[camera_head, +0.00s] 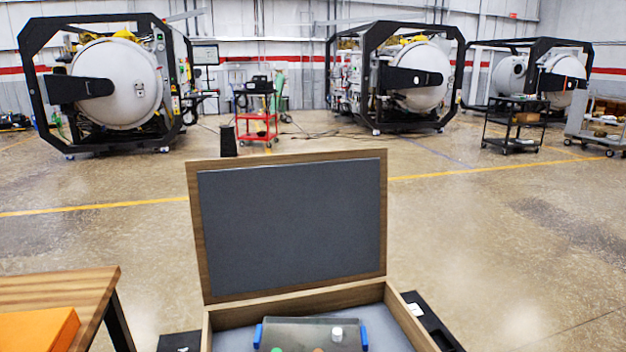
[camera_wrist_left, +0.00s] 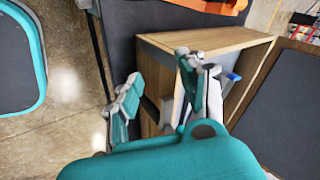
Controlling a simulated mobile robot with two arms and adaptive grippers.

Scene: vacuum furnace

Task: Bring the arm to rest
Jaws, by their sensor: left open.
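My left gripper (camera_wrist_left: 157,95) shows in the left wrist view with its two teal and grey fingers spread apart. I see nothing held between the fingers. A wooden box lies behind and beside the fingers in that view; I cannot tell whether they touch it. Neither gripper shows in the head view, and my right gripper is in neither view.
The open wooden case (camera_head: 196,240) stands in front, its grey-lined lid raised. It holds a clear tray with blue handles (camera_head: 364,338). A wooden table (camera_head: 60,288) with an orange object (camera_head: 40,330) stands at left.

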